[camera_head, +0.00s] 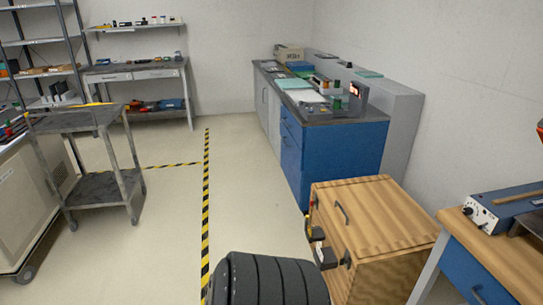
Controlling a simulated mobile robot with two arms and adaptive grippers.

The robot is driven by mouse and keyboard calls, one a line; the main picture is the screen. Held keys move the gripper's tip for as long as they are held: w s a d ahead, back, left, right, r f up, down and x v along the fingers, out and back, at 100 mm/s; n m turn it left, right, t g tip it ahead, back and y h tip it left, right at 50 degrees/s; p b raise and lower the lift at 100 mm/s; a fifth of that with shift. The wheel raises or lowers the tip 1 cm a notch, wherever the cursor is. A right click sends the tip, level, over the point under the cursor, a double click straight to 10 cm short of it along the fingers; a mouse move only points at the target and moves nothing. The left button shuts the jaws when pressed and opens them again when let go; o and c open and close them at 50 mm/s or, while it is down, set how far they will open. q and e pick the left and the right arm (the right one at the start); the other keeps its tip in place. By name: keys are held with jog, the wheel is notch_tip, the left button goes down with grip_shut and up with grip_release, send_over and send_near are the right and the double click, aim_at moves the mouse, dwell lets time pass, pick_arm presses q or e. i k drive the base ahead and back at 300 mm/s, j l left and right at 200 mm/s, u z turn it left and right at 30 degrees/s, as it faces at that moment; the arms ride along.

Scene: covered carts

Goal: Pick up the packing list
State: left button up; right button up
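I cannot pick out a packing list for certain. Flat pale and teal sheets or folders (294,84) lie on the dark top of the blue counter (345,150) at the back right, too small to read. Neither of my grippers can be made out in the head view. A black ribbed part, which may be mine, fills the bottom middle.
A wooden chest (385,225) with dark handles stands at the right, before the counter. A workbench (500,255) is at the lower right. A grey two-tier cart (85,120) stands left. Open floor with yellow-black tape (206,190) lies in the middle.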

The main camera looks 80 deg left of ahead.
aim_at(320, 256)
jog(key=u, duration=2.15)
jog(key=i+j+z, duration=0.15)
jog(key=z, duration=0.2)
jog(key=i+j+z, duration=0.15)
jog(key=j+z, duration=0.2)
jog(key=i+j+z, duration=0.1)
jog(key=z, duration=0.25)
jog(key=j, duration=0.1)
